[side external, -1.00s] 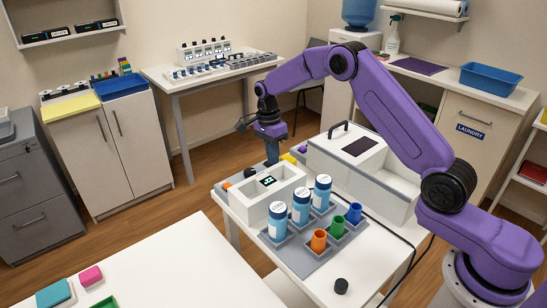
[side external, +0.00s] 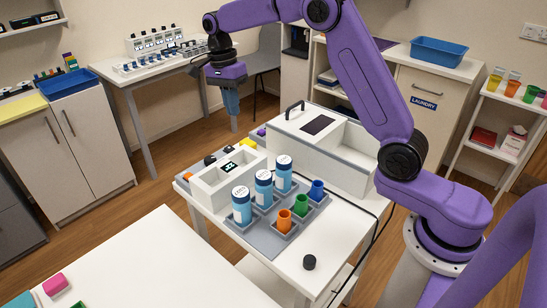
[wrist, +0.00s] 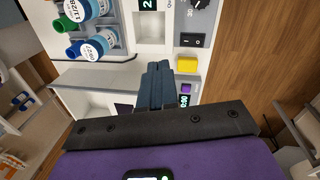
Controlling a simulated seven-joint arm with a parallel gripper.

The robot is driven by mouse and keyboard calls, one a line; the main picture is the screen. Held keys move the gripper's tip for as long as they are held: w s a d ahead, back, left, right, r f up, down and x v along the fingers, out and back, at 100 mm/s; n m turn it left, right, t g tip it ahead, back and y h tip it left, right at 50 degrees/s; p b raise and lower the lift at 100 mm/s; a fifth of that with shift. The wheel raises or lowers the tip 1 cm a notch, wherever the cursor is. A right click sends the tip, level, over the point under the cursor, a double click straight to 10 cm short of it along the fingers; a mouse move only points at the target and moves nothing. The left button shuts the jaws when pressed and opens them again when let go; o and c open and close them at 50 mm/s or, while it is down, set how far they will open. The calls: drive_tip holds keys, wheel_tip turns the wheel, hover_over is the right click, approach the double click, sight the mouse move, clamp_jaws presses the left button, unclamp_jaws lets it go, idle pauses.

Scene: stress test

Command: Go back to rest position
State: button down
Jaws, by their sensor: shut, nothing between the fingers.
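My gripper (side external: 232,112) hangs in the air above the back edge of the white work table (side external: 285,262), pointing down. Its blue fingers are together and hold nothing. In the wrist view the closed fingers (wrist: 155,85) show over the table, near a yellow block (wrist: 187,64). The arm is bent high over the right side of the table. Nothing touches the gripper.
Three labelled blue-capped bottles (side external: 263,188) stand in a grey rack. Orange (side external: 284,220), green (side external: 301,205) and blue (side external: 317,190) cups stand beside them. A white box with a handle (side external: 325,142) stands at the table's back right. A black cap (side external: 309,262) lies near the front.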

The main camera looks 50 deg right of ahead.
drive_tip(key=s+a+r+n+t, duration=0.1)
drive_tip(key=s+a+n, duration=0.2)
drive_tip(key=s+n, duration=0.6)
drive_tip(key=s+a+r+n, duration=0.1)
drive_tip(key=s+a+n, duration=0.4)
drive_tip(key=s, duration=0.5)
drive_tip(key=s+d+f+n, duration=0.2)
drive_tip(key=s+d+n, duration=0.2)
drive_tip(key=s+n, duration=0.3)
drive_tip(key=s+d+f+n, duration=0.2)
drive_tip(key=s+d+n, duration=0.2)
drive_tip(key=s+n, duration=0.3)
drive_tip(key=s, duration=0.5)
drive_tip(key=shift+s+f+n+t+y, duration=0.15)
drive_tip(key=shift+s+n+t+y, duration=0.15)
drive_tip(key=shift+s+n+t, duration=0.1)
